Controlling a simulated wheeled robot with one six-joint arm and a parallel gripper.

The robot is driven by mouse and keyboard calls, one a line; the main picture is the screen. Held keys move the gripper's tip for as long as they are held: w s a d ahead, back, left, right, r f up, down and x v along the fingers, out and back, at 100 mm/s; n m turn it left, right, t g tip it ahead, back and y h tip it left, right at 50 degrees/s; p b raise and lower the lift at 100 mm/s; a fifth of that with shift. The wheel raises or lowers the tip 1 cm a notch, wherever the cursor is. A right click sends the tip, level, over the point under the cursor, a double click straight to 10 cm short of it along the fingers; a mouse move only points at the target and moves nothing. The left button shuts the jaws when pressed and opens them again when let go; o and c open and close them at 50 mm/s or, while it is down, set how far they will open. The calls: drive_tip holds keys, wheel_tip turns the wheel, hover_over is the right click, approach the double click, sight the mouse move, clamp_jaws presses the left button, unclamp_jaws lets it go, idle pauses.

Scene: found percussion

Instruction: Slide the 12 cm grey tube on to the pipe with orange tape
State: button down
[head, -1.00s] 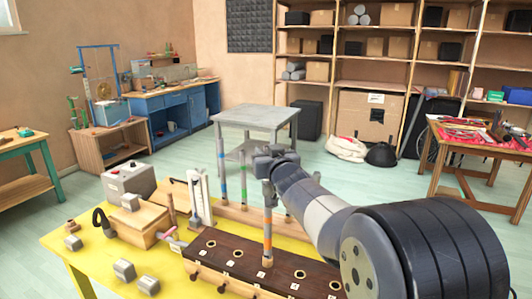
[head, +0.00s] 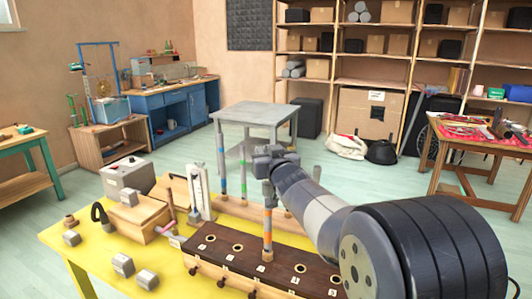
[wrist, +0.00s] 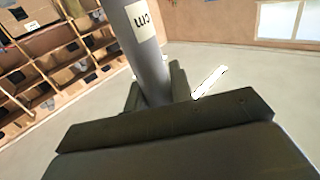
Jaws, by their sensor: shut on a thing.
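The grey tube (wrist: 148,50) stands between my jaws in the wrist view, with a pale label reading "cm"; the number is out of frame. In the head view my gripper (head: 274,157) is shut on it, above the wooden rack (head: 222,253). The pipe with orange tape (head: 267,218) rises upright from the rack directly below my gripper. A grey section (head: 267,188) shows between gripper and tape, in line with the pipe. I cannot tell how far the tube is around the pipe.
Pipes with blue tape (head: 221,160) and green tape (head: 243,175) stand upright at the back left of the rack. A white gauge stand (head: 200,192), a wooden box (head: 140,215) and loose grey blocks (head: 123,265) are on the yellow table (head: 85,238).

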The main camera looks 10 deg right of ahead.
drive_tip(key=shift+f, duration=0.35)
drive_tip(key=c, duration=1.2)
unclamp_jaws()
drive_tip(key=shift+o, duration=0.2)
drive_tip(key=s+d, duration=0.1)
drive_tip(key=s, duration=0.9)
drive_tip(key=shift+s+b, duration=0.4)
drive_tip(key=shift+b, duration=0.05)
drive_tip(key=shift+w, duration=0.1)
drive_tip(key=w, duration=0.7)
drive_tip(key=w+a, duration=0.1)
drive_tip(key=w, duration=0.2)
drive_tip(key=shift+w+p, duration=0.25)
drive_tip(key=shift+p, duration=0.05)
drive_tip(key=shift+r+p, duration=0.3)
drive_tip(key=shift+r, duration=0.1)
drive_tip(key=shift+f, duration=0.15)
